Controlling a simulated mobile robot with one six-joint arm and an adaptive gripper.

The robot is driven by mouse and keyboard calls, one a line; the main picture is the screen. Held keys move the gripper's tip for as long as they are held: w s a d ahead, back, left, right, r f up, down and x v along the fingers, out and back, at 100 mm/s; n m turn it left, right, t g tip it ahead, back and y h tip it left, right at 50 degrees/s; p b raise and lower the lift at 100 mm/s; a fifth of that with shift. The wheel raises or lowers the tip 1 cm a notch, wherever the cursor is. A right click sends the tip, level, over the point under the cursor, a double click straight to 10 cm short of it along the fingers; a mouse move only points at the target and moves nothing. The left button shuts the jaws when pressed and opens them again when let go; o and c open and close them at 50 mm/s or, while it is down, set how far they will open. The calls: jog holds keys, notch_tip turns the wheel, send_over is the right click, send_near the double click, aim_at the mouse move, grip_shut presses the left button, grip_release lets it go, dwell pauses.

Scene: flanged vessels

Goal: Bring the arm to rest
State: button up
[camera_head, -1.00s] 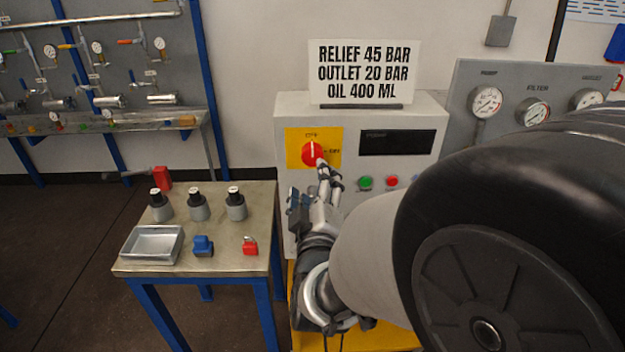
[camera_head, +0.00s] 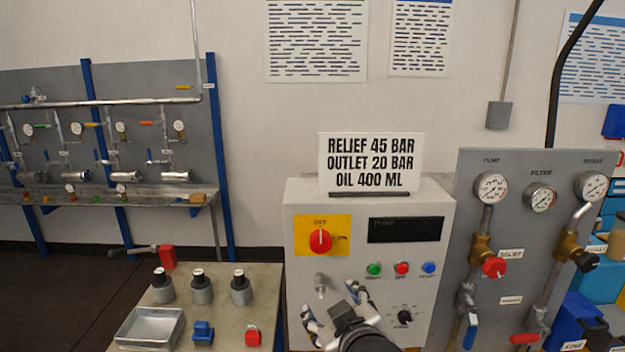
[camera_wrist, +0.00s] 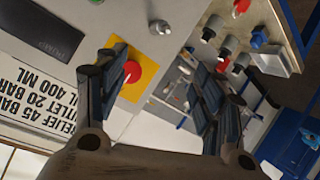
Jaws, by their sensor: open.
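My gripper (camera_head: 335,302) is in front of the lower part of the grey control box (camera_head: 302,245), below the row of buttons. Its two fingers are spread apart with nothing between them. In the wrist view my gripper (camera_wrist: 158,80) also shows open. The red rotary switch (camera_head: 320,241) on its yellow plate sits above the gripper, its white mark upright towards OFF. In the wrist view the switch (camera_wrist: 132,72) shows beside the left finger, which partly covers the yellow plate. I cannot tell the exact gap to the box.
A steel table (camera_head: 262,299) at the left bears several black-capped grey parts, an empty metal tray (camera_head: 148,328), a blue item (camera_head: 203,332) and a red padlock (camera_head: 252,335). A gauge panel (camera_head: 520,250) with valves stands right. A sign (camera_head: 371,164) tops the box.

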jog(key=s+d+f+m+g+h, duration=0.1)
jog(key=s+d+m+g, duration=0.2)
jog(key=s, duration=0.8)
jog(key=s+d+f+m+g+h, duration=0.1)
jog(key=s+d+m+g, duration=0.2)
jog(key=s, duration=0.8)
jog(key=d+g, duration=0.2)
jog(key=d, duration=0.2)
jog(key=shift+s+f+m, duration=0.2)
jog(key=shift+f+m, duration=0.15)
jog(key=shift+m, duration=0.05)
jog(key=shift+d, duration=0.1)
jog(key=shift+c, duration=0.5)
